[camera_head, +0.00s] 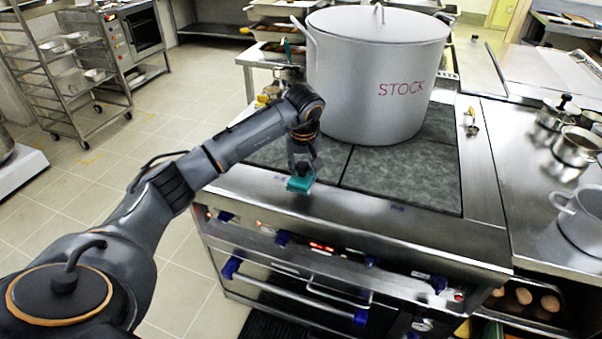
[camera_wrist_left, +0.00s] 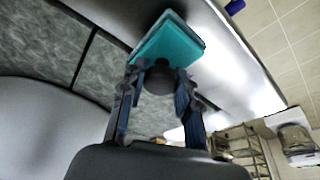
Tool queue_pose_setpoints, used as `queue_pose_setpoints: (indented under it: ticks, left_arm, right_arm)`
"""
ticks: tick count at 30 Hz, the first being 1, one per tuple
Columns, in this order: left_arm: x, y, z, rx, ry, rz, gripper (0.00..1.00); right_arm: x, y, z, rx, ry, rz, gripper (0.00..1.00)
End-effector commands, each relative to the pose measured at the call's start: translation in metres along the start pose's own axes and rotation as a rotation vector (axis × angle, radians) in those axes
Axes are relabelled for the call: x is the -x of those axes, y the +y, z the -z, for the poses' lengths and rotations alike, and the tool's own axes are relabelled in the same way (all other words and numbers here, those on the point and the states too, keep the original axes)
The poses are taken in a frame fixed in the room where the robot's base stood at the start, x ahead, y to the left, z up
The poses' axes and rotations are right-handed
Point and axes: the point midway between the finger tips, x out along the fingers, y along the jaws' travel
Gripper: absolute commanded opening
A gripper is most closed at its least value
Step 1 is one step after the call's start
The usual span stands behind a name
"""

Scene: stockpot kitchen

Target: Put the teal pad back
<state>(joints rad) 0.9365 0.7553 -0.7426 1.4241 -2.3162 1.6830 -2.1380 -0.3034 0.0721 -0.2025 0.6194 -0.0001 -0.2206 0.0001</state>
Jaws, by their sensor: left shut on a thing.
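The teal pad (camera_head: 299,184) is a small flat square under my left gripper (camera_head: 302,168), over the front left part of the stove's top. In the left wrist view the teal pad (camera_wrist_left: 168,42) sits at the fingertips of my left gripper (camera_wrist_left: 158,72). The fingers are shut on a dark round knob at the pad's middle. I cannot tell whether the pad touches the stove (camera_head: 350,206) or hangs just above it. My right gripper is in neither view.
A large grey stockpot (camera_head: 375,85) marked STOCK stands on the stove's dark plates, behind the pad. Small pots (camera_head: 575,146) stand on the steel counter at the right. A wheeled rack (camera_head: 70,70) stands at the far left. The floor left of the stove is clear.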

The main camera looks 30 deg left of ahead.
Motion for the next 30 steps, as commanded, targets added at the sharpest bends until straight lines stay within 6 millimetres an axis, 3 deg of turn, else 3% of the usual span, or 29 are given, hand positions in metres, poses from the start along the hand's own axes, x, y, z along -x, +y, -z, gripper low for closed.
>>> queue_pose_setpoints:
  ticks: [9, 20, 21, 24, 30]
  left_arm:
    - [-0.037, -0.003, -0.004, 0.0, -0.001, 0.0, 0.07]
    - [-0.043, -0.003, -0.005, 0.0, 0.001, 0.0, 0.07]
    - [-0.043, -0.003, -0.006, 0.001, 0.001, 0.0, 0.34]
    - [-0.042, -0.003, -0.005, 0.001, 0.0, 0.0, 0.54]
    - [-0.042, -0.003, -0.006, 0.0, 0.0, 0.0, 0.55]
  right_arm:
    - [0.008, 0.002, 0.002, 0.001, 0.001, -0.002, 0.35]
    - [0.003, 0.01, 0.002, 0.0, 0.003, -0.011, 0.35]
    - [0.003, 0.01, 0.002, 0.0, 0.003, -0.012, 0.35]
    - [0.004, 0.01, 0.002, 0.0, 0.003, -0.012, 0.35]
    - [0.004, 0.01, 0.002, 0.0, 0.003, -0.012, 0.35]
